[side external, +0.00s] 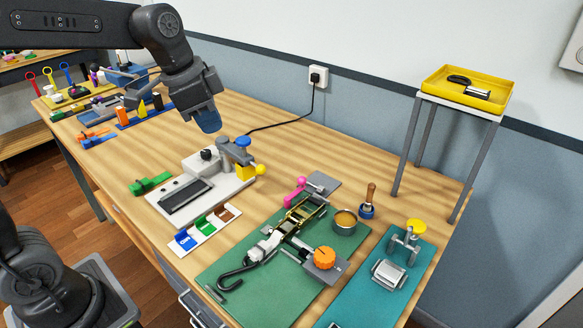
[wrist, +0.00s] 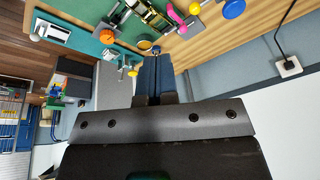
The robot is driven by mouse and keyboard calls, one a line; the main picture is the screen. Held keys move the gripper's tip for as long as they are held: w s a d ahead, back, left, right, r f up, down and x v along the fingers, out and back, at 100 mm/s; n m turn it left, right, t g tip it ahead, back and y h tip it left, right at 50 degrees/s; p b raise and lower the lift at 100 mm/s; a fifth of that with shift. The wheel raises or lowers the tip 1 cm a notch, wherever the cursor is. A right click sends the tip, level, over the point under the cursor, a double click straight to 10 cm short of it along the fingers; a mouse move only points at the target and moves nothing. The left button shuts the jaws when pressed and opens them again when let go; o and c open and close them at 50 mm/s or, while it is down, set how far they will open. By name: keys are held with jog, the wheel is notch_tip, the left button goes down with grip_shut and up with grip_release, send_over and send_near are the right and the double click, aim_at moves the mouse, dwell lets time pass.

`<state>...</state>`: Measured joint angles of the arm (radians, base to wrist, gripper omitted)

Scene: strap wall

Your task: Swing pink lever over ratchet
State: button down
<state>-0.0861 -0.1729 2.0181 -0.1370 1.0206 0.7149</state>
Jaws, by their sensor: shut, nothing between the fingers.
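The pink lever (side external: 295,190), with a round knob end, stands at the far end of the ratchet (side external: 302,214) on the green mat (side external: 228,275). The lever also shows at the top of the wrist view (wrist: 174,14), with the ratchet (wrist: 150,14) to its left. A strap with a black hook (side external: 235,278) runs from the ratchet's near end. My gripper (side external: 208,122) is raised above the bench, up and left of the lever and apart from it. Its blue fingers (wrist: 153,76) are together with nothing between them.
A grey fixture (side external: 232,178) with a blue knob and yellow ball stands between my gripper and the ratchet. An orange knob (side external: 324,258), a round tin (side external: 345,220) and a wooden-handled tool (side external: 369,202) stand near the ratchet. A black cable (side external: 285,126) crosses the bench's back.

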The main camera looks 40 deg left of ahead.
jog(key=w+a+f+m+g+h, duration=0.1)
jog(key=w+f+m, duration=0.3)
jog(key=w, duration=0.5)
jog(key=w+a+f+m+g+h, duration=0.1)
jog(key=w+a+f+m, duration=0.3)
jog(key=w+f, duration=0.3)
jog(key=w+m, duration=0.1)
jog(key=w, duration=0.1)
jog(key=shift+w+g, duration=0.3)
jog(key=shift+w, duration=0.05)
send_over(295, 191)
jog(key=w+a, duration=0.2)
jog(key=a, duration=0.2)
jog(key=x, duration=0.3)
jog(key=a+x, duration=0.1)
jog(key=x, duration=0.2)
jog(key=s+a+x, duration=0.1)
jog(key=x, duration=0.2)
jog(key=shift+f, duration=0.7)
jog(key=shift+w+d+f, duration=0.1)
jog(key=shift+w+d, duration=0.05)
jog(key=shift+d, duration=0.3)
